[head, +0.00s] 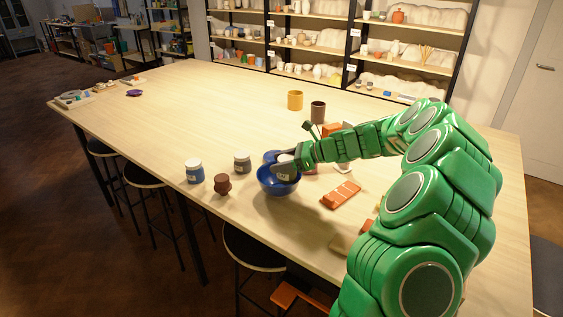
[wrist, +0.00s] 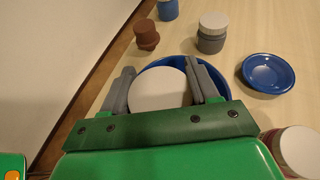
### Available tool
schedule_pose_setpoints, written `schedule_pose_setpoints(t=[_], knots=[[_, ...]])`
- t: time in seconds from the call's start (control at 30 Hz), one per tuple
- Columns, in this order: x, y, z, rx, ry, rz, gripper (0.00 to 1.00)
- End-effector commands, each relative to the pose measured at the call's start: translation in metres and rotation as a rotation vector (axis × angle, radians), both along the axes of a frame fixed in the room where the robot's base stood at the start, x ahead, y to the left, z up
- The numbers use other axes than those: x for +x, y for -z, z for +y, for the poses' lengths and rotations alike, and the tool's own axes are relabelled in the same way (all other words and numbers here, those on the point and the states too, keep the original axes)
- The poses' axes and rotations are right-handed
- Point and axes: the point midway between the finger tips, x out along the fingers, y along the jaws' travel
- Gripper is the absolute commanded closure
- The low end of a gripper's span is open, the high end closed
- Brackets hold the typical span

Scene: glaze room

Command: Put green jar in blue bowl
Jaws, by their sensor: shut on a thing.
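My gripper (wrist: 165,90) is shut on a jar with a round off-white lid (wrist: 160,88). The jar's body is mostly hidden, so its green colour cannot be made out. In the head view the held jar (head: 285,172) shows between the grey fingers, at the blue bowl (head: 278,188). The deep blue bowl stands on the table; its rim (wrist: 216,66) shows around and behind the jar in the wrist view. The jar is over or inside the bowl; whether it touches the bottom is hidden.
A small blue dish (wrist: 268,74) lies beside the bowl. A blue jar (head: 194,174), a grey jar (head: 242,164) and a brown pot (head: 222,186) stand to the left. A red jar (wrist: 298,152) and an orange tile piece (head: 341,195) are to the right.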

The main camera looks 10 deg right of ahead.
Motion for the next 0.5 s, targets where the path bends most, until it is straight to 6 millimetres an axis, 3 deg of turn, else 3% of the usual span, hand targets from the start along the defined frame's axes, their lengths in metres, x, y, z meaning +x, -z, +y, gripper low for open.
schedule_pose_setpoints(t=[0.5], knots=[[0.0001, 0.0073, -0.0002, 0.000, 0.001, -0.001, 0.81]])
